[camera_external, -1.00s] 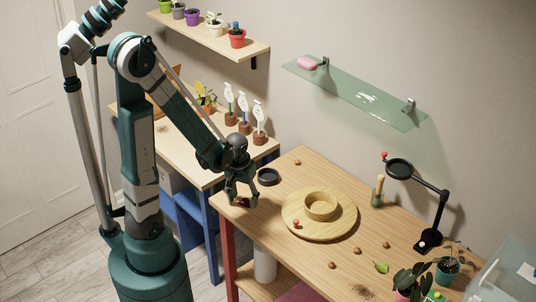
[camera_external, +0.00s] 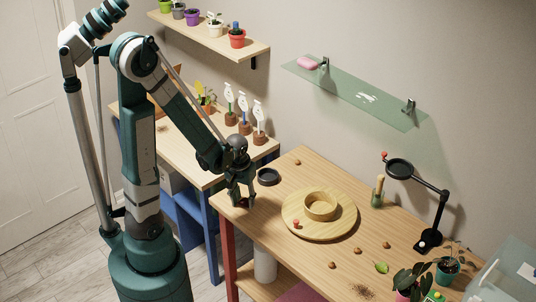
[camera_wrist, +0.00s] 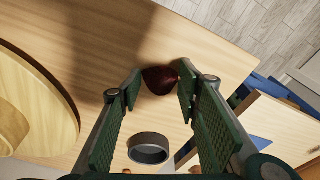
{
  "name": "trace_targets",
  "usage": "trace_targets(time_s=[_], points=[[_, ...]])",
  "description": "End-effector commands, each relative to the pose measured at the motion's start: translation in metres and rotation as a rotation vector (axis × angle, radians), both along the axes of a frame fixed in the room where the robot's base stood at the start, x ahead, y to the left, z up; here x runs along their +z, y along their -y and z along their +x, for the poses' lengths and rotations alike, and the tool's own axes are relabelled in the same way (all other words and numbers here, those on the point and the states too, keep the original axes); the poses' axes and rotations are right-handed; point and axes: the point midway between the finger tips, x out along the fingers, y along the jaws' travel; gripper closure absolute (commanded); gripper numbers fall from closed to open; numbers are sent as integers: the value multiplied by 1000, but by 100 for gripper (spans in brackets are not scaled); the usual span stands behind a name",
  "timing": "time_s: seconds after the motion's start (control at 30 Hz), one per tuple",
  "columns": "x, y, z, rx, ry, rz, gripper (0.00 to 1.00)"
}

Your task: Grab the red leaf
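The dark red leaf (camera_wrist: 160,79) lies at the near left corner of the wooden table, and it also shows small and dark in the external view (camera_external: 243,203). My gripper (camera_wrist: 160,90) is over that corner, pointing down, as the external view (camera_external: 244,202) shows. Its two green fingers stand apart, one on each side of the leaf. The leaf nearly fills the gap between the fingertips in the wrist view. I cannot tell whether both fingertips press on it.
A black ring-shaped dish (camera_external: 268,177) stands close beside my gripper. A round wooden board (camera_external: 298,229) with a wooden bowl (camera_external: 320,206) is to the right. Small brown bits and a green leaf (camera_external: 381,268) lie further along. A lower wooden bench (camera_external: 184,148) is behind.

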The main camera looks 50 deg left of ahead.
Motion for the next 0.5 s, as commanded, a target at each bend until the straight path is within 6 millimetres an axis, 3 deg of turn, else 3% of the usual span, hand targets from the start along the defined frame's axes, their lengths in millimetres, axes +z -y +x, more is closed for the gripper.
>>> trace_targets(time_s=[0.5], points=[[4, 0, 0, 0, 0, 0, 70]])
